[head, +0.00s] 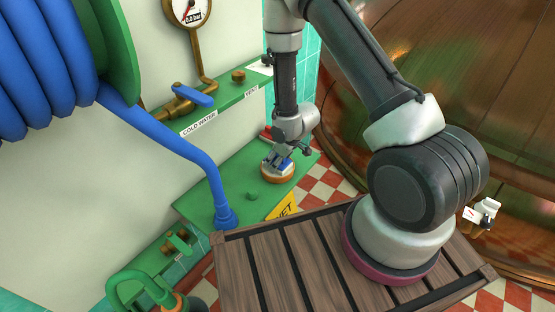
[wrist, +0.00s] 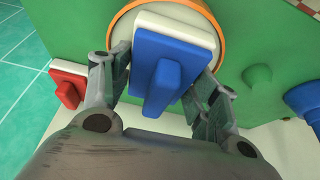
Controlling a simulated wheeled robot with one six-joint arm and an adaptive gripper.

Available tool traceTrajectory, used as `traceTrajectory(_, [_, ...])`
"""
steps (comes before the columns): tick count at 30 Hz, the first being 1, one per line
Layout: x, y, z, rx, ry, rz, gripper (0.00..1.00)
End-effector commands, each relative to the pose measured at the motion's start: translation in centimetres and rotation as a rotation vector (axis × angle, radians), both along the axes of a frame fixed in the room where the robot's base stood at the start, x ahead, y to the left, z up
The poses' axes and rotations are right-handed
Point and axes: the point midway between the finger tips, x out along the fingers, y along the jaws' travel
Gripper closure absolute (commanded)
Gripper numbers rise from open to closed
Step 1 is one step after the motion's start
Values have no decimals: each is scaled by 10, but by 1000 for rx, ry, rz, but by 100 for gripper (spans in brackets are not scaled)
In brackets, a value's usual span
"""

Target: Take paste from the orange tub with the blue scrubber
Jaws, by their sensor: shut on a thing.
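The blue scrubber (wrist: 168,58) has a blue body and handle on a white pad. My gripper (wrist: 163,75) is shut on it, with one finger on each side of the blue part. The orange tub (wrist: 222,22), round with pale paste (wrist: 125,24) inside, lies just beyond the scrubber in the wrist view. In the head view the tub (head: 277,177) stands on the green shelf with the scrubber (head: 286,165) and my gripper (head: 287,152) over it. The scrubber's pad covers much of the paste; I cannot tell whether they touch.
A red scrubber (wrist: 68,88) with a white pad lies beside the tub on the green shelf (head: 228,189). A green knob (wrist: 257,75) sticks up from the shelf. A blue pipe (head: 205,165) rises at the left, and the copper kettle (head: 480,110) stands at the right.

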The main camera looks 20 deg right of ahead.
Motion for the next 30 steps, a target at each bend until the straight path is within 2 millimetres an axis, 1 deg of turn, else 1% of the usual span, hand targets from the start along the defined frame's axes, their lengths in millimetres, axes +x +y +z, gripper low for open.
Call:
traceTrajectory(2, [-1, 0, 0, 0, 2, 0, 59])
traceTrajectory(5, [0, 0, 5, -1, 1, 1, 59])
traceTrajectory(24, [0, 0, 61, 0, 0, 1, 59])
traceTrajectory(30, [0, 0, 70, -1, 1, 0, 59])
